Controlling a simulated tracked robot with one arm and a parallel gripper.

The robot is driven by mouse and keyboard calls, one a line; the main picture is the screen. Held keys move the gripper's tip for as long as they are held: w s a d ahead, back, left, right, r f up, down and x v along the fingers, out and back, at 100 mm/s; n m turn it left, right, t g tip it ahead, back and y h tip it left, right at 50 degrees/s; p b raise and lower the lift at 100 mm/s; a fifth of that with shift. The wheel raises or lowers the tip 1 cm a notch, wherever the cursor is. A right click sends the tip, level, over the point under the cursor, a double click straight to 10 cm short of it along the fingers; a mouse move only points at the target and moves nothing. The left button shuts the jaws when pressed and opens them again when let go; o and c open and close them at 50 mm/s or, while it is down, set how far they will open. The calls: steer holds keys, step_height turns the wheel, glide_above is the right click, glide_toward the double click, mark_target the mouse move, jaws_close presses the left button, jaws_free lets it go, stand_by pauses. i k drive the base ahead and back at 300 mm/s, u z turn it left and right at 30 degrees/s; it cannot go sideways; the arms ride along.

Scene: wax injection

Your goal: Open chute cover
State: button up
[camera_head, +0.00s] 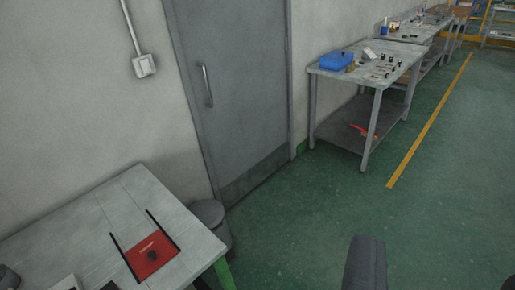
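A red plate with a black knob (151,256), which looks like the chute cover, lies flat on the pale table at the lower left. It sits between two thin black rails, and a bare strip of tabletop shows between the rails beyond it. A dark grey rounded part, seemingly my gripper (366,264), rises from the bottom edge right of centre. It is well to the right of the plate, over the green floor, and touches nothing that I can see. Only this one part shows, so its opening is hidden.
The pale table (190,228) has small items at its near edge, cut off by the frame. A grey bin (212,217) stands beside it. A closed grey door (235,100) is behind. A workbench (340,72) with a blue box stands at upper right. The green floor between is clear.

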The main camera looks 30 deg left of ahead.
mark_target(149, 255)
steer(key=u, duration=0.55)
steer(key=i, duration=1)
steer(key=u, duration=0.6)
